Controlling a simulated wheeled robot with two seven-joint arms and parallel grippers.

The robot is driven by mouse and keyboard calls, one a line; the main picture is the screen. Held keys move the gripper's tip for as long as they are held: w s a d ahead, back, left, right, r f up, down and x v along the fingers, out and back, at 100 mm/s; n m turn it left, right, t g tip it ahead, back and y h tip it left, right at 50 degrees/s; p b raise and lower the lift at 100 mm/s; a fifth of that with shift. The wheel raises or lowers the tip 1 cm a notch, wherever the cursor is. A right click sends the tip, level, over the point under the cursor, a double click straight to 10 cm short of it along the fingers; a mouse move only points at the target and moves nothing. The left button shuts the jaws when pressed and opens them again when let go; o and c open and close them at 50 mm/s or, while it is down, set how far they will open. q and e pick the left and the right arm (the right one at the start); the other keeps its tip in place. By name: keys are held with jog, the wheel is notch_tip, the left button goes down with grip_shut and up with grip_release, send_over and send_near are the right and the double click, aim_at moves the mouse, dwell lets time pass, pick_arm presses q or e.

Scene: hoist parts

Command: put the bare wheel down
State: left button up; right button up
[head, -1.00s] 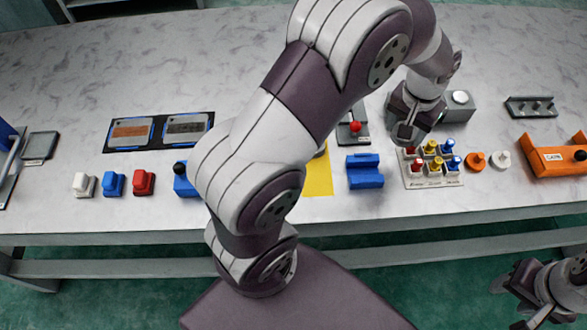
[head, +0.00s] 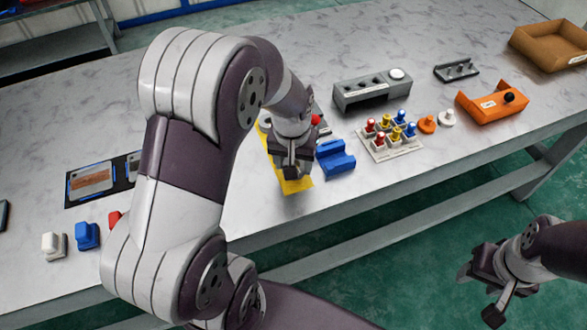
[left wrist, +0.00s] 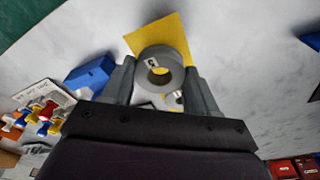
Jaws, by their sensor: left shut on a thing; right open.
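The bare wheel is a grey ring (left wrist: 174,60) with a small white label and an open centre, seen in the left wrist view. My left gripper (head: 291,172) is shut on it, with one finger on each side. In the head view the gripper hides the wheel and stands over the yellow mat (head: 298,185). The mat also shows beyond the wheel in the left wrist view (left wrist: 165,33); the gap between wheel and mat is hard to judge. My right gripper (head: 478,294) is open and empty, off the table's front edge.
A blue block (head: 336,160) stands just right of the mat. A rack of coloured pegs (head: 392,150), a grey holed block (head: 372,95) and an orange holder (head: 490,108) lie farther right. A red-topped part is close behind my left gripper. The table's front strip is clear.

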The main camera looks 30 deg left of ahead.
pick_arm(q)
notch_tip(320, 180, down, 2)
jog(key=shift+f, duration=0.5)
jog(key=shift+f, duration=0.15)
jog(key=o, duration=1.3)
jog(key=r, duration=0.4)
jog(key=s+r+p, duration=0.1)
jog(key=r, duration=0.7)
jog(key=shift+s+d+p, duration=0.25)
jog(key=shift+d+p, duration=0.05)
jog(key=shift+p, duration=0.05)
jog(key=s+d+f+m, duration=0.1)
jog(key=s, duration=0.1)
jog(key=s+d+f+m, duration=0.1)
jog(key=s+d+f, duration=0.1)
jog(key=s+d+f+m, duration=0.1)
jog(key=s+f, duration=0.1)
jog(key=s, duration=0.1)
jog(key=shift+s+d+f, duration=0.1)
jog(key=shift+d+f, duration=0.1)
jog(key=shift+d, duration=0.15)
